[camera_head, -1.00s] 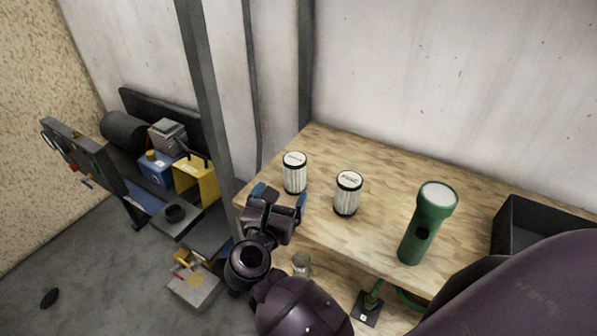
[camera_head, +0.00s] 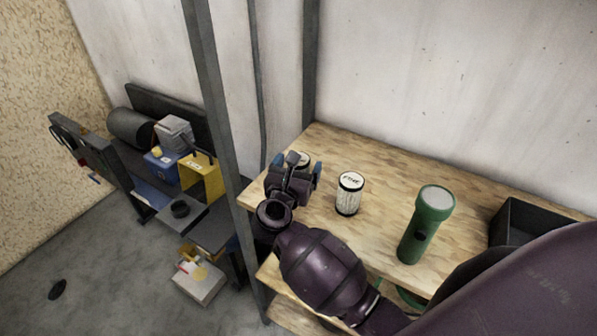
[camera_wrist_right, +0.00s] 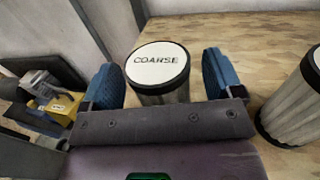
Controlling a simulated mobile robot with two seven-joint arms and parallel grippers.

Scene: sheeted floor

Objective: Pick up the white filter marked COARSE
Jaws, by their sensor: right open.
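The white filter marked COARSE (camera_wrist_right: 158,64) stands upright on the wooden shelf, a pleated cylinder with black rims. In the right wrist view it lies between the two blue fingers of my open right gripper (camera_wrist_right: 166,82), with a gap on the right side. In the head view my right gripper (camera_head: 293,175) hides most of this filter (camera_head: 304,158); only part of its top shows. A second similar white filter (camera_head: 349,194) stands upright to its right, and it also shows at the right edge of the wrist view (camera_wrist_right: 295,105). My left gripper is not in view.
A green flashlight (camera_head: 427,222) stands on the wooden shelf (camera_head: 385,185) to the right, with a black bin (camera_head: 520,222) beyond it. A grey metal post (camera_head: 215,95) rises left of the shelf. A cluttered low bench (camera_head: 180,212) stands further left.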

